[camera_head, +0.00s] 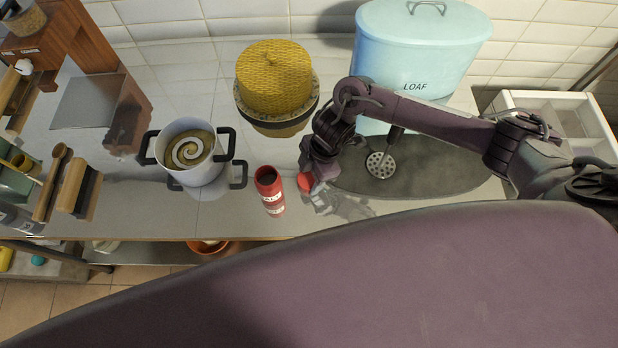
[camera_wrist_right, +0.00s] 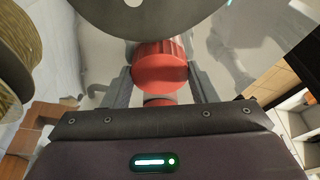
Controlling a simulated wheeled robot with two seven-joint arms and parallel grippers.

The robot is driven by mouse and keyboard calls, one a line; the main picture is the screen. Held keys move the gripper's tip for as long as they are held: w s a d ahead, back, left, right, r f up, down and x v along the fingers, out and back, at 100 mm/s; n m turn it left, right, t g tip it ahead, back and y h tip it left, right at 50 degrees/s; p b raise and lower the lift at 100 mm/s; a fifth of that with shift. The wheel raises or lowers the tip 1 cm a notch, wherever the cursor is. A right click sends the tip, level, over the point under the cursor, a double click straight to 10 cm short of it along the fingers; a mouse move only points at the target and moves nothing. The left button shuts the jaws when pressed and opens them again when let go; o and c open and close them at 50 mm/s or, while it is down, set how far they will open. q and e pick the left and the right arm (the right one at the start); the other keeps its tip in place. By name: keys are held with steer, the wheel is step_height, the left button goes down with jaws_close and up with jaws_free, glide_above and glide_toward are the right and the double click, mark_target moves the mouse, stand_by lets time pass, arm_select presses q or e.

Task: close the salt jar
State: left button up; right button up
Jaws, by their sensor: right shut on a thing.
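The salt jar (camera_head: 266,184) is a red cylinder that stands upright on the shiny counter. Its top is open and shows a dark inside. My right gripper (camera_head: 308,181) is just to the right of the jar, apart from it, and shut on the red lid (camera_head: 305,182). The lid also shows between the two fingers in the right wrist view (camera_wrist_right: 160,68). My left gripper is not in view.
A pot (camera_head: 187,170) of soup stands left of the jar. A yellow honeycomb-patterned cake (camera_head: 273,80) is behind it. A dark oval board (camera_head: 430,168) and a blue loaf bin (camera_head: 420,50) are to the right. The counter's front edge is close to the jar.

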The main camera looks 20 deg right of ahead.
step_height(320, 180, up, 9)
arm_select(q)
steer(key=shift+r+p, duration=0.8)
arm_select(e)
step_height(320, 180, up, 11)
glide_above(310, 177)
steer(key=shift+s, duration=0.15)
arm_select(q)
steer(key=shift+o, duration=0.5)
